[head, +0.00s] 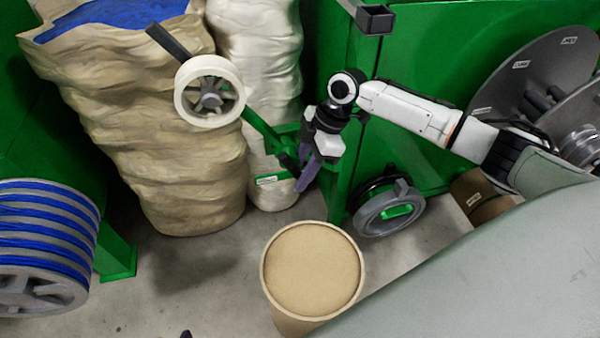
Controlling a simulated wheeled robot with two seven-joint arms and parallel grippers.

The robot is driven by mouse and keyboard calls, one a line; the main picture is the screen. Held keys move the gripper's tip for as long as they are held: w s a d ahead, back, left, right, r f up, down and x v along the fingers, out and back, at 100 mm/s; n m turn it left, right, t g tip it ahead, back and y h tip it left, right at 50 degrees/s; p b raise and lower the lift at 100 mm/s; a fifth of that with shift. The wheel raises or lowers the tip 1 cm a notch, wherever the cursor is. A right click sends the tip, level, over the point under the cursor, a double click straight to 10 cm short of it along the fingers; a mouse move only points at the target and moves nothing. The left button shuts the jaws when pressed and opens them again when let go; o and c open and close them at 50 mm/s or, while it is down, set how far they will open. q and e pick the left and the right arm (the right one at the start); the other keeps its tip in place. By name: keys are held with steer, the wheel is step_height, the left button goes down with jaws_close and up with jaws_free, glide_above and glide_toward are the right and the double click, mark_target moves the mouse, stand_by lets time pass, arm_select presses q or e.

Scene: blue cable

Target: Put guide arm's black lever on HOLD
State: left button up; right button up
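The guide arm (262,128) is a green bar that runs from a green post up and left to a white-rimmed guide wheel (209,91). A small black part (288,161), which looks like the lever, is at the arm's lower right end, by the post. My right gripper (307,176) has purple fingers pointing down, just right of this black part. Contact between them cannot be made out. The fingers overlap in this view, so their opening is unclear. A small label (268,181) sits left of the fingers, its text too small to read. My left gripper does not show clearly.
A round tan-topped drum (312,270) stands below my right gripper. A grey ring-shaped part (388,211) is right of the post. Large wrapped sacks (165,150) stand behind the guide wheel. A reel of blue cable (45,235) is at left. Bare floor shows at lower left.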

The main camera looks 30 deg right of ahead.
jaws_close()
